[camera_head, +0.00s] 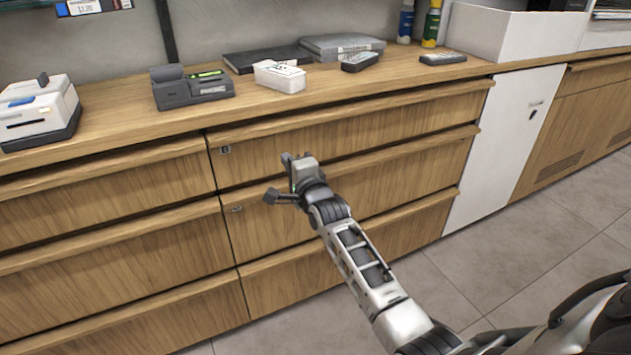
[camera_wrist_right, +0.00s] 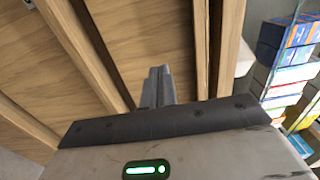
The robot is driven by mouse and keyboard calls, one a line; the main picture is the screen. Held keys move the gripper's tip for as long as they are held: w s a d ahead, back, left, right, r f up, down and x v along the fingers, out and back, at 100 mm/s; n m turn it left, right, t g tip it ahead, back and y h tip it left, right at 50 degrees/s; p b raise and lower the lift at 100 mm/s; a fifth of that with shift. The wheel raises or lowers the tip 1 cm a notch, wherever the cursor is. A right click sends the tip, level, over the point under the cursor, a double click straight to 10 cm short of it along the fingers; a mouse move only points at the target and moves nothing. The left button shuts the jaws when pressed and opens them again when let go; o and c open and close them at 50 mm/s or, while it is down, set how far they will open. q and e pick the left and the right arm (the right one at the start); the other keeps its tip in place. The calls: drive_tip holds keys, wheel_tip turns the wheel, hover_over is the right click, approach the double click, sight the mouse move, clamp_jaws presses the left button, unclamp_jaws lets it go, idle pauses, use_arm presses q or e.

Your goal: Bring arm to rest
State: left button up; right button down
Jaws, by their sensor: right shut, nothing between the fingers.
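My right arm reaches in from the lower right in the head view. Its gripper (camera_head: 289,176) is in front of the wooden drawer fronts, below the countertop edge. In the right wrist view the two grey fingers (camera_wrist_right: 157,86) are together with nothing between them. The gap between the gripper and the drawers is hard to judge. My left gripper is not in view.
The wooden counter (camera_head: 125,122) carries a white-and-grey printer (camera_head: 38,112), a dark card terminal (camera_head: 190,88), a white box (camera_head: 279,77) and dark handheld devices. A white cabinet door (camera_head: 500,140) stands to the right. The grey tiled floor (camera_head: 500,265) is open there.

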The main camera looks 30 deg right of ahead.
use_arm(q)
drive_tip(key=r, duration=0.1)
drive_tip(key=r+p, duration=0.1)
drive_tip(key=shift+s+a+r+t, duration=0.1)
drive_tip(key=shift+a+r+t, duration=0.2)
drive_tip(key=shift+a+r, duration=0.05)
use_arm(e)
drive_tip(key=s, duration=0.9)
drive_tip(key=shift+a+f, duration=0.15)
drive_tip(key=shift+a, duration=0.2)
